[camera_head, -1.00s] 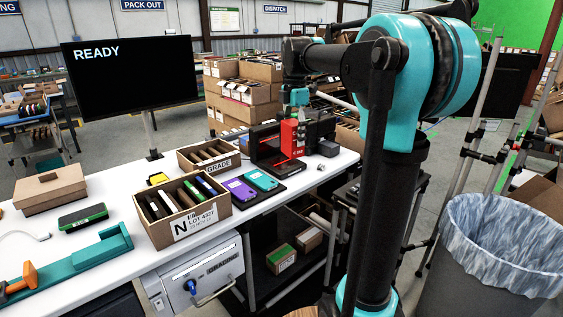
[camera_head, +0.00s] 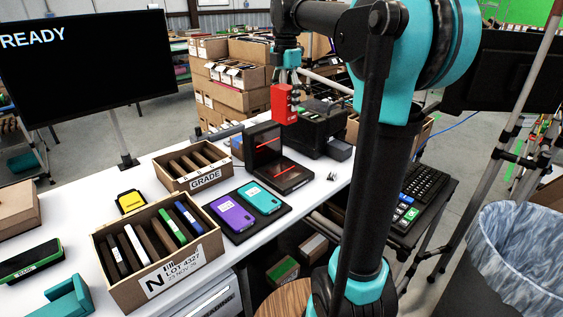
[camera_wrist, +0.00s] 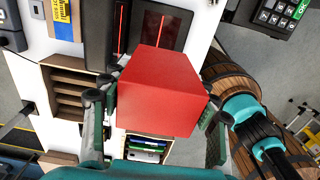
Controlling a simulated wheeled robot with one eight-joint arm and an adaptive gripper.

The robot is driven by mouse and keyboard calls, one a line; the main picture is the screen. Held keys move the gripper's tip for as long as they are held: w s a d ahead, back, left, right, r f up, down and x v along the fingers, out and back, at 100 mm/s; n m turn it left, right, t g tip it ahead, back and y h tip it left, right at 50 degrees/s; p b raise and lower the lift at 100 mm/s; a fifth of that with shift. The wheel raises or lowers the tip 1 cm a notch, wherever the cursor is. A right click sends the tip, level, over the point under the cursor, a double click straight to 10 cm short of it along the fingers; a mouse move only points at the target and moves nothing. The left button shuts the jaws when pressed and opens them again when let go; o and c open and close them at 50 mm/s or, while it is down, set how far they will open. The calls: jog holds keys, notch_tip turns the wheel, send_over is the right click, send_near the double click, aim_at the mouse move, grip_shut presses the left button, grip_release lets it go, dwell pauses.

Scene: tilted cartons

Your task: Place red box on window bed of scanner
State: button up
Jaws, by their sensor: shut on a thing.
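The red box (camera_head: 282,104) hangs upright in the air in the head view, to the upper right of the scanner's upright panel. My gripper (camera_head: 288,76) holds it from above. In the wrist view the red box (camera_wrist: 160,85) fills the middle, with my gripper's fingers (camera_wrist: 158,105) on its two sides. The scanner is black, with an upright window panel (camera_head: 262,142) and a flat window bed (camera_head: 284,178), each showing a red line. The bed is empty. In the wrist view the box hides part of the scanner (camera_wrist: 163,28).
Purple (camera_head: 232,216) and teal (camera_head: 259,197) devices lie on a dark pad left of the bed. The GRADE carton (camera_head: 205,180) and LOT 4327 carton (camera_head: 167,274) stand further left. A black machine (camera_head: 318,130) stands behind the scanner's right. A keyboard (camera_head: 425,190) is at right.

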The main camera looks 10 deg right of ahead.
aim_at(285, 122)
jog(key=shift+w+f, duration=0.15)
jog(key=shift+f, duration=4.85)
jog(key=shift+w+f, duration=0.1)
jog(key=shift+f, duration=4.85)
jog(key=shift+f, duration=0.1)
jog(key=o, duration=1.3)
jog(key=shift+c, duration=0.2)
notch_tip(285, 122, up, 12)
jog(key=shift+r, duration=0.1)
